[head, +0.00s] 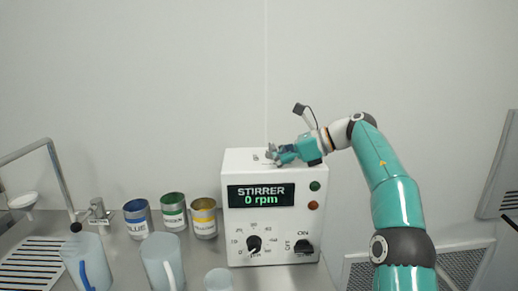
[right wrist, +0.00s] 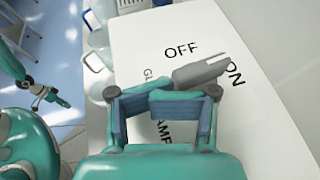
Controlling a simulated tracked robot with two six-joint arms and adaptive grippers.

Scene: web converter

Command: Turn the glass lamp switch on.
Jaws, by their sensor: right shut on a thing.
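The glass lamp switch is on top of the white stirrer box (head: 240,215). In the right wrist view the box top (right wrist: 135,60) carries the words OFF, ON and a partly covered GLASS LAMP label. My right gripper (head: 273,154) is at the box top in the head view. My left gripper (right wrist: 47,94) hangs open and empty, off the box, at the left of the right wrist view.
The box front has a display (head: 261,196) reading STIRRER 0 rpm, a round knob (head: 254,244) and an OFF/ON knob (head: 304,247). Blue, green and yellow-marked cans (head: 204,218) and pale jugs (head: 162,262) stand to its left. The wall behind is bare.

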